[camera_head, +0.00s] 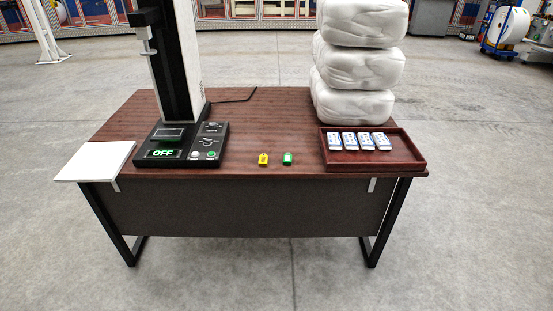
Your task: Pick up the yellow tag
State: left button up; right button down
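Nothing covers the yellow tag. Neither of my grippers shows in the head view, so I cannot see their state.
A black and white machine (178,145) with an OFF display stands left of the tags. A white board (94,162) sticks out at the desk's left. A red-brown tray (408,160) with several blue-white packets is right, before stacked white wrapped bundles (358,66).

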aim_at(264, 158)
jog(key=i+j+z, duration=0.15)
jog(key=z, duration=0.3)
jog(key=j+z, duration=0.45)
jog(key=i+j+z, duration=0.1)
jog(key=j+z, duration=0.15)
jog(key=z, duration=0.2)
